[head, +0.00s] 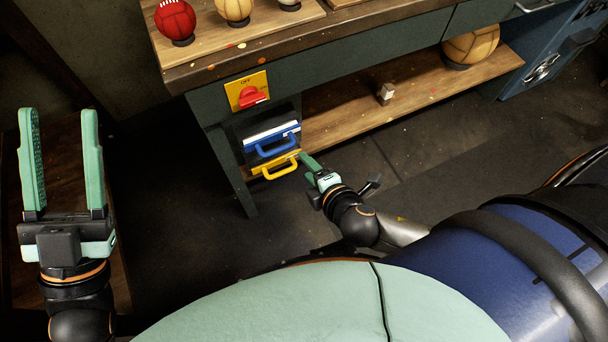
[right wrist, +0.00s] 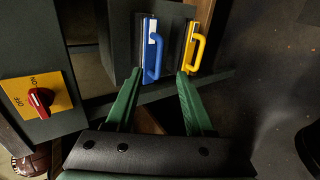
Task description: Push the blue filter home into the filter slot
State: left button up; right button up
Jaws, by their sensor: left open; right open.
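The blue filter (head: 272,138) has a blue handle and a pale body edge. It is in the dark filter housing under the bench, above the yellow filter (head: 278,168); its front face and part of its body show outside. In the right wrist view, the blue filter (right wrist: 150,45) stands left of the yellow filter (right wrist: 196,48). My right gripper (head: 310,160) is open in front of the housing. Its two fingers (right wrist: 158,73) point at the filters, with the blue handle between their tips in the picture; contact cannot be told. My left gripper (head: 59,112) is open and empty, far left.
A yellow plate with a red rotary switch (head: 248,92) is on the bench front above the housing. A wooden shelf (head: 340,118) to the right holds a small block (head: 385,93) and a tan ball (head: 470,46). More balls stand on the bench top. The floor in front is clear.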

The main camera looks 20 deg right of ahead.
aim_at(289, 147)
jog(key=b+x, duration=0.4)
jog(key=x, duration=0.7)
jog(key=shift+f, duration=0.1)
pick_arm(q)
jog(key=shift+s+d+f+m+h+b, duration=0.2)
jog(key=shift+s+f+m+h, duration=0.25)
jog(key=shift+h, duration=0.3)
jog(key=shift+s+d+f+m+h+b, duration=0.15)
jog(key=shift+s+f+m+h, duration=0.1)
jog(key=shift+s+f+h, duration=0.4)
pick_arm(e)
jog(key=shift+w+f, duration=0.3)
jog(key=shift+w, duration=0.3)
pick_arm(q)
jog(key=shift+w+r, duration=0.1)
jog(key=shift+r, duration=0.05)
pick_arm(e)
grip_shut()
